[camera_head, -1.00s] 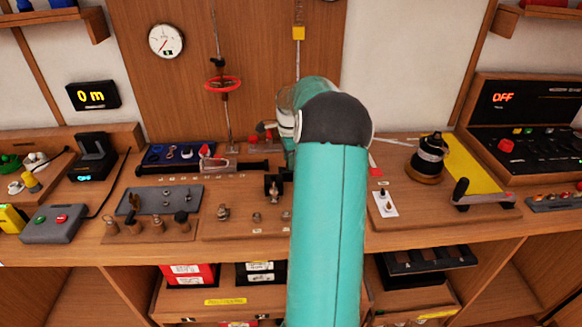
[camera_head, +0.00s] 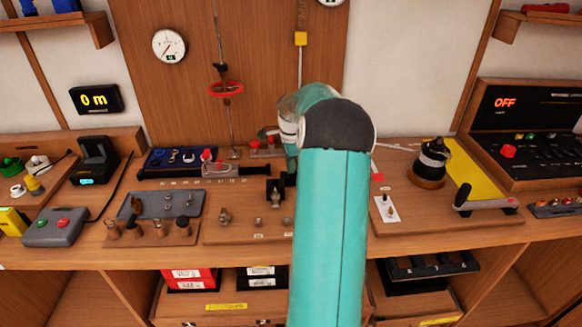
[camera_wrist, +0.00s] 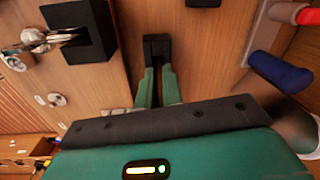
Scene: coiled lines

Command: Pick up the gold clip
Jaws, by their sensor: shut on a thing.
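My gripper (camera_wrist: 157,50) shows in the wrist view, its green fingers and dark tips close together over the wooden bench. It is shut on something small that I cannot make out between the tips. I cannot pick out the gold clip for certain in either view. In the head view my own arm covers the gripper and the part of the bench right behind it.
In the wrist view a black block (camera_wrist: 72,33) with a metal part stands at upper left, and a blue cylinder (camera_wrist: 280,71) lies at right. In the head view a grey tray (camera_head: 161,204), a dark spool (camera_head: 430,165) and a yellow plate (camera_head: 470,180) crowd the bench.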

